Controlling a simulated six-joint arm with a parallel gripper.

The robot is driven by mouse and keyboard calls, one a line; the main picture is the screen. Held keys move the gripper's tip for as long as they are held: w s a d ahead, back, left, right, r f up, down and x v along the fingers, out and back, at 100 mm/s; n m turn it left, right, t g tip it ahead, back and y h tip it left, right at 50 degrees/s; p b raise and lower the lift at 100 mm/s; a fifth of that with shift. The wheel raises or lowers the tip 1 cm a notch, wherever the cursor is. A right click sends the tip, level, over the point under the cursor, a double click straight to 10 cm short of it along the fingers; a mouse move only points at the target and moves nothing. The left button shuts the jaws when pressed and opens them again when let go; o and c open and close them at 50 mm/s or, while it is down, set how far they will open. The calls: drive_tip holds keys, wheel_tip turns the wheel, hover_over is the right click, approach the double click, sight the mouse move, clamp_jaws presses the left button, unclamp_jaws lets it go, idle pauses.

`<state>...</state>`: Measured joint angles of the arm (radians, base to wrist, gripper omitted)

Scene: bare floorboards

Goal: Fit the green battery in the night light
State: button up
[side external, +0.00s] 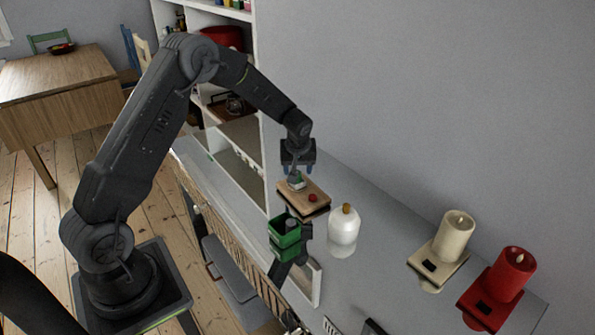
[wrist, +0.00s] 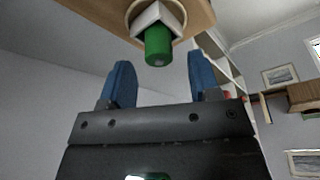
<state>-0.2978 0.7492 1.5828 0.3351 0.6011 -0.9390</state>
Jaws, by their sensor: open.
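The green battery (wrist: 158,46) is a short green cylinder in a white square holder (wrist: 155,14) on a wooden board (wrist: 196,14) in the wrist view. In the side view a small pale and green piece (side external: 296,182) stands on the wooden board (side external: 318,186), just under my gripper (side external: 298,169). My gripper has blue fingers, which also show in the wrist view (wrist: 162,84); they are apart with nothing between them, and the battery's end is just beyond their tips. A white rounded body with an orange top (side external: 344,226) stands right of the board; I cannot tell which thing is the night light.
A red knob (side external: 312,198) is on the wooden board. A green box (side external: 284,240) sits on a dark bracket in front. A cream candle (side external: 454,235) and a red candle (side external: 511,273) stand on boards at the right. The grey top (side external: 385,250) has free room between.

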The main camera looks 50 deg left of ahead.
drive_tip(key=shift+r, duration=2.65)
drive_tip(key=shift+s+d+r, duration=0.1)
drive_tip(key=shift+d+r, duration=0.1)
drive_tip(key=shift+r, duration=0.1)
drive_tip(key=s+d+r+m+t, duration=0.1)
drive_tip(key=s+d+r+m, duration=0.2)
drive_tip(key=s+d+r, duration=0.3)
drive_tip(key=s+d+r+m+t, duration=0.15)
drive_tip(key=s+d+r, duration=0.3)
drive_tip(key=r, duration=0.45)
drive_tip(key=s+d+r+m+h, duration=0.1)
drive_tip(key=s+d+m, duration=0.2)
drive_tip(key=s, duration=0.6)
drive_tip(key=s+d+r+m+t+h, duration=0.1)
drive_tip(key=s+d+m, duration=0.2)
drive_tip(key=s, duration=0.7)
drive_tip(key=shift+d+r+m+h, duration=0.2)
drive_tip(key=shift+d+m+h, duration=0.2)
drive_tip(key=shift+d, duration=0.55)
